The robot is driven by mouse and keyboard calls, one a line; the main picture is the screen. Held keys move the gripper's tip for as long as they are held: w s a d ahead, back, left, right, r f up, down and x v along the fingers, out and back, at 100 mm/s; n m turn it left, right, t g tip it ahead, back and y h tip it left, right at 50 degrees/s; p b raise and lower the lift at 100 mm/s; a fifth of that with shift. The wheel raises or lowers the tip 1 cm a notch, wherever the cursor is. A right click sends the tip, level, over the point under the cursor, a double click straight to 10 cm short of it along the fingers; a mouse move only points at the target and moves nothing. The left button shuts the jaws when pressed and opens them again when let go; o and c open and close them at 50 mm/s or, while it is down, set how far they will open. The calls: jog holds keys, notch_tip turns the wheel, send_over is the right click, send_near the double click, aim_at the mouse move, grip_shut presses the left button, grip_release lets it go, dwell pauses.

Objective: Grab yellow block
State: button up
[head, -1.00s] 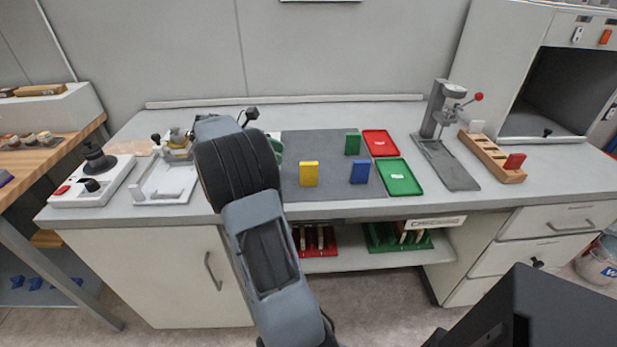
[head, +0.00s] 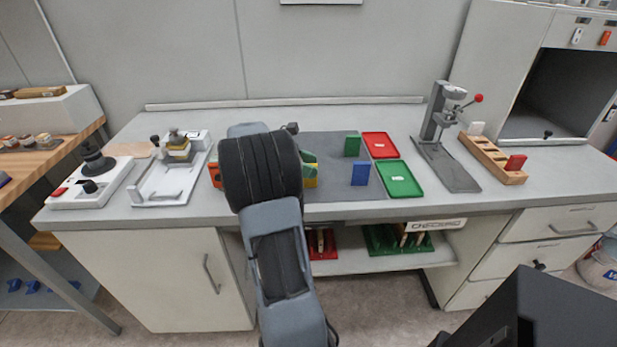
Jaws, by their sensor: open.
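The yellow block (head: 311,182) stands upright on the dark grey mat. My arm and a green part at its end cover its left side and top, so only a strip shows. My gripper (head: 308,162) is mostly hidden behind my arm's dark wrist; the green part shows at the block's upper left. The gripper is open. I cannot tell from this view whether it touches the block or whether the block is between its fingers.
A blue block (head: 360,173) and a green block (head: 352,144) stand on the mat (head: 335,190) to the right. Beyond them lie a red tray (head: 380,143) and a green tray (head: 401,188). An orange piece (head: 215,174) shows left of my wrist. A press (head: 437,120) stands further right.

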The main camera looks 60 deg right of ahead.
grip_shut()
dwell(0.4)
